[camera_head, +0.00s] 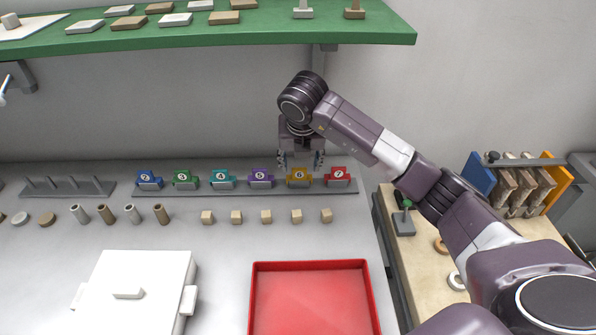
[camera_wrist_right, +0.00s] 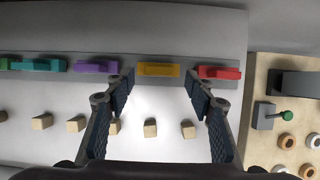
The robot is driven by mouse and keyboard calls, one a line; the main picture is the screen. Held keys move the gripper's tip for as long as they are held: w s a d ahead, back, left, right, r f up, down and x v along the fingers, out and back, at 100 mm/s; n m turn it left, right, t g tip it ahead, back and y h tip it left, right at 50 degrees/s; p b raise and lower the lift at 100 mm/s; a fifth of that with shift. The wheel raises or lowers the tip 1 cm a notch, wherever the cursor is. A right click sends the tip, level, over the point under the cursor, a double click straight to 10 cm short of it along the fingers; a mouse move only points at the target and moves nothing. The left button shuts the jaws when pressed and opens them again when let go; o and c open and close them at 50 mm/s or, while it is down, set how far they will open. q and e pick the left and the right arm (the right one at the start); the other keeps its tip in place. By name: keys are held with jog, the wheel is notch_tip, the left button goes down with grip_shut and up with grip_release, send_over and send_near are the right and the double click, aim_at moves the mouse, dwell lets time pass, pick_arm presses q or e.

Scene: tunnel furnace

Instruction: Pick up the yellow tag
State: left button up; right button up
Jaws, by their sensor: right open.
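The yellow tag (camera_head: 299,175), marked with a 6, stands in the tag rack (camera_head: 240,190) between the purple tag (camera_head: 260,176) and the red tag (camera_head: 337,175). My right gripper (camera_head: 301,160) is open and empty, reaching down just over the yellow tag. In the right wrist view the yellow tag (camera_wrist_right: 158,69) shows between and beyond the two open fingers, with no finger seen touching it. In that view the purple tag (camera_wrist_right: 97,66) is left and the red tag (camera_wrist_right: 219,72) right. My left gripper is not clearly in view.
Blue, green and teal tags (camera_head: 220,178) stand further left in the rack. Several small wooden cubes (camera_head: 267,216) lie in front. A red tray (camera_head: 310,264) and a white box (camera_head: 135,265) stand nearer. A green shelf (camera_head: 330,25) hangs above.

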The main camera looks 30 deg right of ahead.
aim_at(299, 169)
jog(key=p+x, duration=0.1)
jog(key=x, duration=0.3)
jog(key=shift+w+f, duration=0.1)
jog(key=shift+w, duration=0.2)
jog(key=shift+c, duration=0.3)
jog(key=c, duration=1)
